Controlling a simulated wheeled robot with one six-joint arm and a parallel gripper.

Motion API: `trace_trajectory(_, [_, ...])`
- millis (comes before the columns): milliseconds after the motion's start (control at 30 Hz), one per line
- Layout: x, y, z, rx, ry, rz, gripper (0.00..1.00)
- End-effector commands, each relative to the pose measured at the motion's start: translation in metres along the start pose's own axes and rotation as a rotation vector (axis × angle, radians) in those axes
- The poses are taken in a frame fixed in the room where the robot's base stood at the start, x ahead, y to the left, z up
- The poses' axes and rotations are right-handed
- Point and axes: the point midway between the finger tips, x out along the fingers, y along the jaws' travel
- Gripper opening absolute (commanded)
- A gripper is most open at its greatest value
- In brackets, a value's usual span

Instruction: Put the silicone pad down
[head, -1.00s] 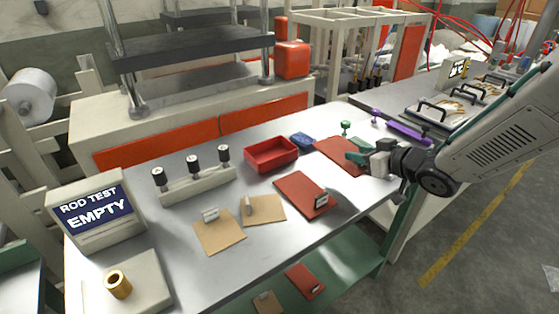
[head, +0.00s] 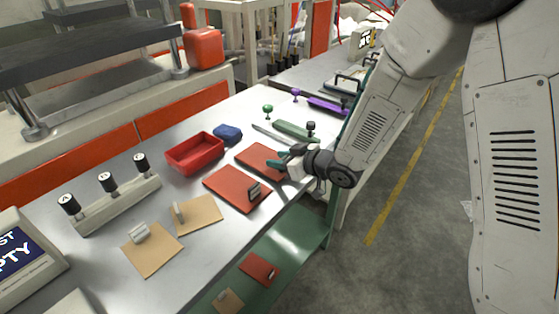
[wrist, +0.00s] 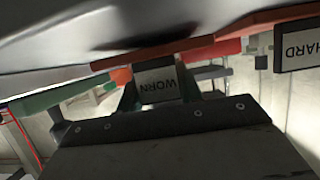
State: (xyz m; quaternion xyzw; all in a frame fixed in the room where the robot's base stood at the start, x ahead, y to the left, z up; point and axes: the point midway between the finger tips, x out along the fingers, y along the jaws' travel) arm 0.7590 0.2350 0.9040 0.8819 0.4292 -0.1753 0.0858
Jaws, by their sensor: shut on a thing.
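My gripper (head: 288,161) is shut on the front end of a flat red-brown silicone pad (head: 257,157). The pad lies level, at or just above the metal bench top (head: 320,110); I cannot tell whether it touches.
A red tray (head: 194,153) and a blue item (head: 227,133) stand behind the pads. A green-handled tool (head: 295,131) lies to the right. Tan pads (head: 152,254) lie at the front left. A lower green shelf (head: 295,238) holds more pads.

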Motion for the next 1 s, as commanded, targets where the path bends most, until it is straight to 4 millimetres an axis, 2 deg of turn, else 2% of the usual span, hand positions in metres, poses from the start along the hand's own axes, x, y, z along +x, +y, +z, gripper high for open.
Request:
trace_trajectory(433, [0.004,-0.001,0.008,0.0,0.001,-0.001,0.08])
trace_trajectory(467, [0.004,-0.001,0.007,0.0,0.0,-0.001,0.44])
trace_trajectory(500, [0.004,-0.001,0.007,0.0,0.0,-0.001,0.56])
trace_trajectory(533, [0.004,-0.001,0.007,0.0,0.0,-0.001,0.58])
trace_trajectory(867, [0.003,-0.001,0.004,-0.001,0.001,0.0,0.58])
trace_trajectory(1000, [-0.015,0.0,0.004,-0.001,0.001,0.001,0.58])
